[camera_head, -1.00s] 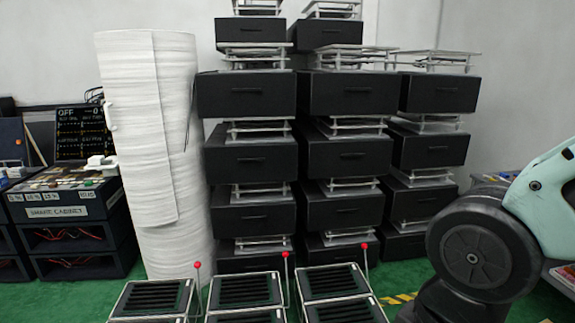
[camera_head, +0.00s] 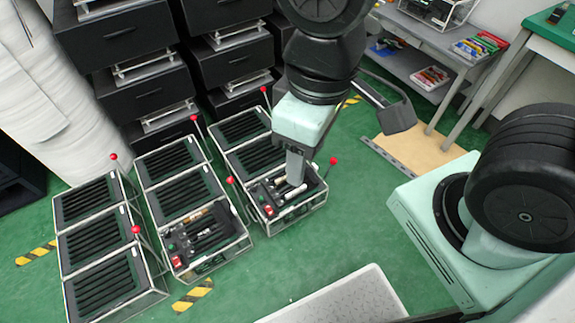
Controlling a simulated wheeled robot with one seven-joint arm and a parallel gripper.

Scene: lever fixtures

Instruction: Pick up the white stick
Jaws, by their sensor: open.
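A small white stick (camera_head: 296,191) lies on the black top of the right lever fixture (camera_head: 262,213), at its near end. A second pale piece shows just behind it, partly hidden by my gripper. My gripper (camera_head: 294,180) points down over this fixture, its grey fingers just above or beside the stick. From this angle I cannot tell whether the fingers touch it. The jaws are open. The gap between the fingers is hard to see.
A middle fixture (camera_head: 240,245) holds a brownish stick (camera_head: 195,214), and a left fixture (camera_head: 66,300) stands beyond it. Red-tipped levers (camera_head: 333,161) stick up around the fixtures. Black drawers (camera_head: 125,40) stand behind. A pale tray (camera_head: 345,300) is in front.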

